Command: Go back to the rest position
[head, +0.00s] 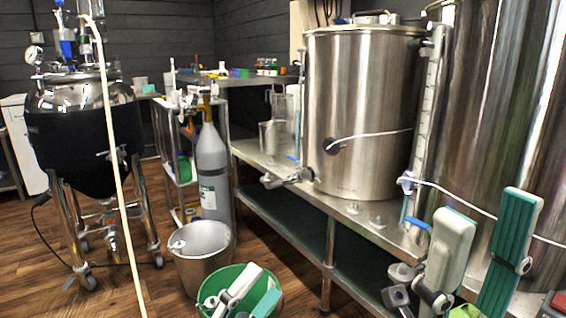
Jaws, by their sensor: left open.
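My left gripper (265,279) is low at the bottom centre, in front of a green bucket that it partly hides. Its white and teal fingers are small in the picture and stand a little apart, with nothing seen between them. My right gripper (488,207) is at the lower right, in front of the steel bench and a large vessel. Its two long fingers with teal pads point up and stand wide apart, with nothing held between them.
The green bucket (203,288) and a steel bucket (198,240) stand on the wood floor beside a grey gas cylinder (213,165). A steel kettle (362,110) and a larger vessel (490,110) are on the right. A dark jacketed tank (78,140) stands left. Some floor is clear between them.

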